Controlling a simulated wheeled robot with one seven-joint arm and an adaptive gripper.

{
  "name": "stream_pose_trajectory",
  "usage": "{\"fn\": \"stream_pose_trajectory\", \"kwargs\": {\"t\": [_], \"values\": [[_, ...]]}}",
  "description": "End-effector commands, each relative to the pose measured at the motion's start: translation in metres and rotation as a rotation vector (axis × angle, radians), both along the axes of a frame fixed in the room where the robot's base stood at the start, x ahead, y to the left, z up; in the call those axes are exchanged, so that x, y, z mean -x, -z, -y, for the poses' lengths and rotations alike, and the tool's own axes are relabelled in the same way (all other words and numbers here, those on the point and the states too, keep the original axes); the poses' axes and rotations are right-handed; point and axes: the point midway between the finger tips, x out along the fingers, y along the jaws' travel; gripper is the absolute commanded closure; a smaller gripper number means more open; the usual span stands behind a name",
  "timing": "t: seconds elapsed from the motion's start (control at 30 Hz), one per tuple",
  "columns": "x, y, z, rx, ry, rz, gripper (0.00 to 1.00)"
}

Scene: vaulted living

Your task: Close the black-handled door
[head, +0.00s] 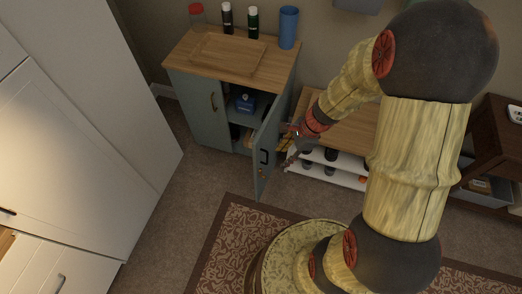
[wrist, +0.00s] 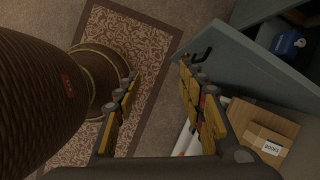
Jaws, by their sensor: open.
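The grey-blue cabinet (head: 190,105) has its right door (head: 268,135) swung open, standing out into the room. The door's black handle (head: 264,157) is on its face; it also shows in the wrist view (wrist: 203,55). The open door (wrist: 245,68) fills the upper right of the wrist view. My gripper (head: 289,158) is just right of the door, on its outer side. In the wrist view my gripper (wrist: 160,76) is open and empty, its right finger close to the handle. I cannot tell whether it touches the door.
A blue box (head: 244,103) sits inside the cabinet. A tray (head: 228,54), a blue cup (head: 289,27) and bottles stand on top. A low shelf (head: 325,172) is right of the door. A cardboard box (wrist: 258,121) shows in the wrist view. Carpet (head: 205,165) in front is clear.

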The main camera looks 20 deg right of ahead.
Motion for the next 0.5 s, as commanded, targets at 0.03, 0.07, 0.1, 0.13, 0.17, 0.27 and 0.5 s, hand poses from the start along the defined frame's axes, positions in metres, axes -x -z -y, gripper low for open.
{"fn": "stream_pose_trajectory", "kwargs": {"t": [0.03,0.07,0.1,0.13,0.17,0.27,0.5], "values": [[-0.01,0.004,0.002,-0.009,0.104,-0.009,0.64],[-0.017,0.004,0.005,-0.013,0.169,-0.011,0.66],[-0.026,0.002,0.008,-0.019,0.249,-0.011,0.68],[-0.031,0.001,0.01,-0.024,0.304,-0.012,0.7],[-0.036,0.0,0.012,-0.029,0.351,-0.014,0.72],[-0.041,-0.001,0.016,-0.039,0.467,-0.03,0.77],[-0.043,0.01,0.014,-0.046,0.526,-0.047,0.91]]}}
